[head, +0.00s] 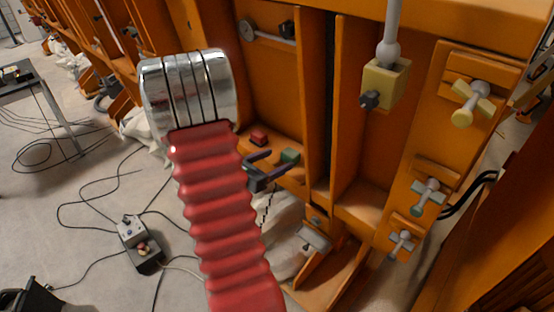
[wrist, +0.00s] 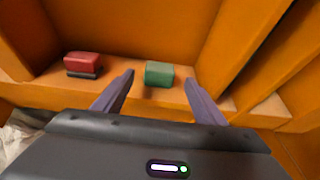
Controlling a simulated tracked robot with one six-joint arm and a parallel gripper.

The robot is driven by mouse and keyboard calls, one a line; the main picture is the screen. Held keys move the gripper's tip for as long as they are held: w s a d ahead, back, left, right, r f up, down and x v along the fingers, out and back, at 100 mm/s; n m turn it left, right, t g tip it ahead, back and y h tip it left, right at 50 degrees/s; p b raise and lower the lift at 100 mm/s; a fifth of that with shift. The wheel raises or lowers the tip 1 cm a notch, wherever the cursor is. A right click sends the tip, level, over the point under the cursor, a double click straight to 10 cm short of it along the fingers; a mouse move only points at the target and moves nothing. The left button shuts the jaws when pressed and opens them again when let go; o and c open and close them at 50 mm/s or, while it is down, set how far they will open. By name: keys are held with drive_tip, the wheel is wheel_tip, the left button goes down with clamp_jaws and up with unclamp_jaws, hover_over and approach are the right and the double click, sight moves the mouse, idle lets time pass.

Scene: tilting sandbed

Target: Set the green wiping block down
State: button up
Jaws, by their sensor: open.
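The green wiping block (wrist: 159,73) rests on an orange ledge (wrist: 211,98), between and just beyond my fingertips in the wrist view. The block also shows in the head view (head: 290,156), at the far side of the jaws. My gripper (wrist: 158,82) is open, with a finger to each side of the block and a visible gap on both sides. In the head view my gripper (head: 272,162) reaches in over the ledge from the left front.
A red block with a dark base (wrist: 83,65) sits on the same ledge to the left. Orange walls close the ledge in behind. A control box (head: 133,232) with cables lies on the floor. Several valve handles (head: 430,195) stick out of the orange panel at right.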

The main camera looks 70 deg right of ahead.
drive_tip(key=shift+w, duration=0.1)
idle(0.3)
drive_tip(key=w+a+r+m+t+y, duration=0.3)
drive_tip(key=a+r+m+t+y, duration=0.1)
drive_tip(key=a, duration=1.3)
drive_tip(key=w+a+r+m+t+y, duration=0.3)
drive_tip(key=w+a+r+m+y, duration=0.1)
drive_tip(key=a, duration=1.4)
drive_tip(key=w+a+r+m+t+y, duration=0.4)
drive_tip(key=a+r+m+y, duration=0.1)
drive_tip(key=a, duration=1.2)
drive_tip(key=shift+a+r+t+y, duration=0.3)
drive_tip(key=shift+r+y, duration=0.3)
drive_tip(key=shift+r, duration=0.1)
